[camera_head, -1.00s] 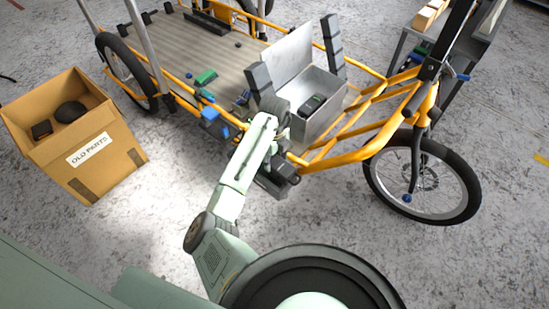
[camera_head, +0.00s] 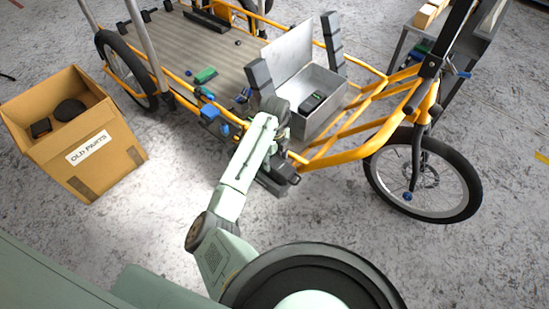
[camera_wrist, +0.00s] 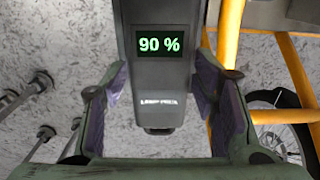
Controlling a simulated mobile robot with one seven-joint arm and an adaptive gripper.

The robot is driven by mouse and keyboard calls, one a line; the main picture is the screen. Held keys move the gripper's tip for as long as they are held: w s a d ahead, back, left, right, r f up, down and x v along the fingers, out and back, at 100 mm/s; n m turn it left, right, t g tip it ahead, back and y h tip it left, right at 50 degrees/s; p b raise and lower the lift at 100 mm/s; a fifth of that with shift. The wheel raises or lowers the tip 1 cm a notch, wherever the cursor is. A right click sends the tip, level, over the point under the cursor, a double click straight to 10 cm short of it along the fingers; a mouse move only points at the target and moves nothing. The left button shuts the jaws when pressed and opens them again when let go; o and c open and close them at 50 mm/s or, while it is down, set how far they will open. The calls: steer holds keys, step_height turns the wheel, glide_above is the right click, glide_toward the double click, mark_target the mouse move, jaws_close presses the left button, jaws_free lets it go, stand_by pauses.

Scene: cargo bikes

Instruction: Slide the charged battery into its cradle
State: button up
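The charged battery (camera_wrist: 160,80) is a dark grey block with a green "90 %" display, large in the wrist view. My gripper (camera_wrist: 160,85) has a finger on each side of it, and the fingertips look shut on its sides. In the head view my gripper (camera_head: 281,172) is low at the cargo bike's near side, by the orange frame. Dark parts there overlap, and I cannot tell battery from cradle. I cannot clearly make out the cradle.
The orange bike frame (camera_head: 345,158) and front wheel (camera_head: 424,175) are right of my gripper. Small blue and green items lie on the wooden deck (camera_head: 215,58). A cardboard "OLD PARTS" box (camera_head: 115,165) stands left. The floor between is clear.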

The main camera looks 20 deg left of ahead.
steer(key=o, duration=0.4)
steer(key=shift+f, duration=0.1)
step_height(320, 180, up, 12)
stand_by(0.5)
